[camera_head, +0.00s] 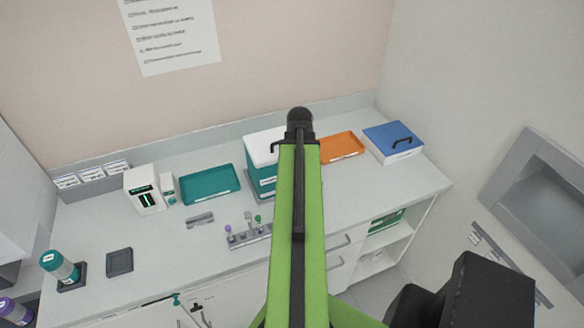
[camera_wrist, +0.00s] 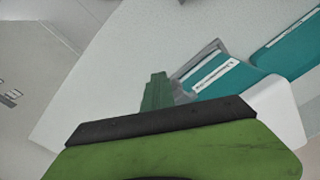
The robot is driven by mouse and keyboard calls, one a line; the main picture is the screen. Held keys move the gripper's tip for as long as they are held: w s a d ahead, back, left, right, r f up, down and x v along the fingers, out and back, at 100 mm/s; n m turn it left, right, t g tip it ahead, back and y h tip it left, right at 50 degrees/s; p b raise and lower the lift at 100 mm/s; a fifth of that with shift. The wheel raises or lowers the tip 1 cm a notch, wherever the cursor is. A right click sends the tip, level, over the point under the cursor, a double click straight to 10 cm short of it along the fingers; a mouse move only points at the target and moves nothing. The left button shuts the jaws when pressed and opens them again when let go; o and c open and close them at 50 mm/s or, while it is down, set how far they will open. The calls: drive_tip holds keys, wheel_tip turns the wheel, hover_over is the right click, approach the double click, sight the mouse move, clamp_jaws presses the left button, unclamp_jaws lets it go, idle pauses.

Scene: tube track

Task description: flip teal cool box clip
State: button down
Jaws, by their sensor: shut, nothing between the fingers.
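The teal cool box (camera_head: 256,179) with its white lid (camera_head: 262,146) stands at the back middle of the bench, partly hidden behind my green arm. In the wrist view its teal wall (camera_wrist: 222,80) with a white label and its white lid (camera_wrist: 280,108) show at the right. I cannot make out its clip in either view. My gripper (camera_wrist: 156,90) is shut and empty, just left of the box in the wrist view. I cannot tell whether it touches the box. In the head view my arm hides the gripper.
A teal tray (camera_head: 210,183) lies left of the box. An orange tray (camera_head: 342,147) and a blue-lidded box (camera_head: 392,138) stand to the right. A tube rack (camera_head: 249,236) sits in front of the box.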

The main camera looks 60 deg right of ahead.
wheel_tip(320, 180, up, 8)
drive_tip(key=s+a+p, duration=0.1)
drive_tip(key=p, duration=0.6)
drive_tip(key=shift+s, duration=0.3)
drive_tip(key=w+a+f+n+b, duration=0.3)
drive_tip(key=w+a+f+b, duration=0.15)
drive_tip(key=w+a, duration=0.45)
drive_tip(key=w+a+f+n+b, duration=0.2)
drive_tip(key=w+a+f+b, duration=0.25)
drive_tip(key=w+a, duration=0.4)
drive_tip(key=w+a+f+n+b, duration=0.2)
drive_tip(key=w+a, duration=0.1)
drive_tip(key=a, duration=0.6)
drive_tip(key=w+a+f+n+b, duration=0.3)
drive_tip(key=a, duration=0.7)
drive_tip(key=w+a+f+n+b, duration=0.2)
drive_tip(key=w+a+f+b, duration=0.1)
drive_tip(key=a, duration=0.7)
drive_tip(key=shift+w+f+n, duration=0.2)
drive_tip(key=shift+w+n, duration=0.05)
drive_tip(key=shift+n, duration=0.15)
drive_tip(key=shift+r, duration=0.2)
